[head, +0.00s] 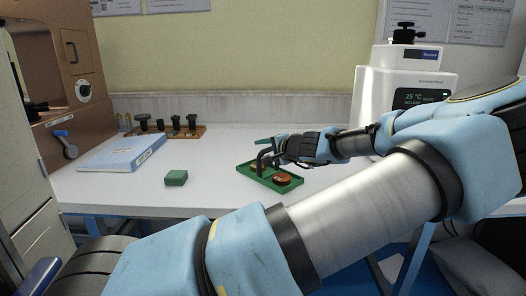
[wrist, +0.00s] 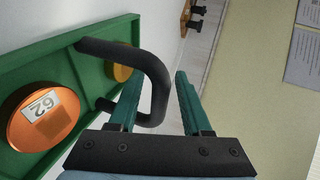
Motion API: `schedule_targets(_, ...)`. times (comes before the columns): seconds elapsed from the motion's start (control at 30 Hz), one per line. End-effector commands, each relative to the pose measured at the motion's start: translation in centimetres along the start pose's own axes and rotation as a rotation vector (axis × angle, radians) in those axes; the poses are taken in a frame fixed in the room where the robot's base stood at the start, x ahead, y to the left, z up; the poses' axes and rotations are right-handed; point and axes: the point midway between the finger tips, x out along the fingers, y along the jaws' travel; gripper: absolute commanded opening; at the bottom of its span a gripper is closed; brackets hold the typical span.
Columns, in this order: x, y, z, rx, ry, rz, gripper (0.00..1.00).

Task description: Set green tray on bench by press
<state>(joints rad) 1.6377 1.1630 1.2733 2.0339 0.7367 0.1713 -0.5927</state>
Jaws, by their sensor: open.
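The green tray (head: 258,176) rests on the white bench, right of the middle of the head view. An orange-brown disc (head: 283,179) lies in it; in the wrist view the disc (wrist: 45,115) bears a label reading 62. A smaller yellowish disc (wrist: 121,64) lies beyond the tray's divider. A black arched handle (wrist: 155,75) rises from the tray. My gripper (head: 268,150) is at this handle, above the tray. Its teal fingers (wrist: 158,82) are apart, with the handle's bar between them. I cannot tell whether either finger touches it.
On the bench (head: 120,195) are a small green block (head: 176,178), a blue binder (head: 122,153) and a wooden rack of black-topped pieces (head: 170,131). A brown machine (head: 70,90) stands left, a white tester with a display (head: 380,85) right.

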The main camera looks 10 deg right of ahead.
Motion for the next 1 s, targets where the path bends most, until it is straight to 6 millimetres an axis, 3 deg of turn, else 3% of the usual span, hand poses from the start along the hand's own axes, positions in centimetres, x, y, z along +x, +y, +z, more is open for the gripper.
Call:
schedule_targets(0.27, -1.0, -0.1, -0.1, -0.002, 0.003, 0.001, 0.49)
schedule_targets(0.7, -9.6, 0.0, -0.1, 0.000, 0.004, 0.002, 0.49)
schedule_targets(1.0, -12.0, -0.1, 0.0, 0.000, 0.000, 0.000, 0.49)
